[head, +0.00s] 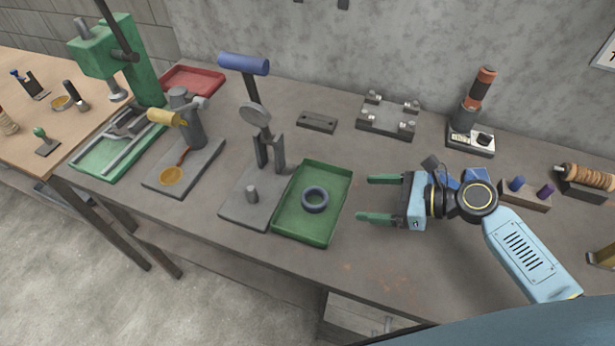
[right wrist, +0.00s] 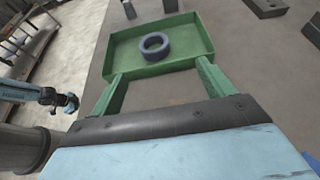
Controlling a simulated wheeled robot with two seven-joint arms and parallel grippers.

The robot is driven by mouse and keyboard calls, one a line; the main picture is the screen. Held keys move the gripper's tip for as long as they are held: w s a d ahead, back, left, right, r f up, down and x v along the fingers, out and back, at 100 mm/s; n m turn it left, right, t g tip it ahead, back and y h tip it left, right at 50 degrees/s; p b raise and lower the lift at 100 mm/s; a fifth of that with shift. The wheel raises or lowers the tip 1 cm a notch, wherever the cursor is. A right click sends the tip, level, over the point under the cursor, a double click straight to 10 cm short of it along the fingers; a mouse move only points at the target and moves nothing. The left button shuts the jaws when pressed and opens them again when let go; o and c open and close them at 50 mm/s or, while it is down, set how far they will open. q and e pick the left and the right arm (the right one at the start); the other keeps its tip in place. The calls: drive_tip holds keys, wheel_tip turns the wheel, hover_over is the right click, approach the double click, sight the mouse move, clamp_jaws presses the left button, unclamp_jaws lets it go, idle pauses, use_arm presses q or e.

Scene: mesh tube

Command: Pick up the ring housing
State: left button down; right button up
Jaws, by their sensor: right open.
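The ring housing (head: 315,198) is a dark blue-grey ring lying flat in a green tray (head: 343,175) on the bench. It also shows in the right wrist view (right wrist: 156,38), inside the tray (right wrist: 206,30) ahead of my fingers. My right gripper (head: 372,198) is open and empty, just to the right of the tray, with its two green fingers pointing left toward it. In the right wrist view my right gripper (right wrist: 158,84) has its fingers spread wide, with the near tray wall in front of them. My left gripper does not show in the head view.
A press stand with a blue handle (head: 243,64) rises just left of the tray. A grey fixture plate (head: 386,128) and a dark block (head: 317,122) lie behind. A tool with an orange top (head: 484,80) stands at the back right. The bench front right of the tray is clear.

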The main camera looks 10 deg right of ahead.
sight(321, 199)
drive_tip(key=x, duration=0.4)
drive_tip(key=s+x, duration=0.1)
drive_tip(key=x, duration=0.1)
drive_tip(key=shift+w+a, duration=0.2)
drive_tip(key=shift+a, duration=0.3)
drive_tip(key=shift+x, duration=0.9)
drive_tip(key=x, duration=0.3)
drive_tip(key=shift+w+a+b, duration=0.15)
drive_tip(key=shift+a+b, duration=0.1)
drive_tip(key=shift+b, duration=0.1)
drive_tip(key=shift+w+a+f, duration=0.1)
drive_tip(key=shift+a+f, duration=0.05)
drive_tip(key=shift+c, duration=0.8)
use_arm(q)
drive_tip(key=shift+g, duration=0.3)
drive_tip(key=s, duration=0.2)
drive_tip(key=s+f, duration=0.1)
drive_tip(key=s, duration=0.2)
use_arm(e)
drive_tip(key=c, duration=1.2)
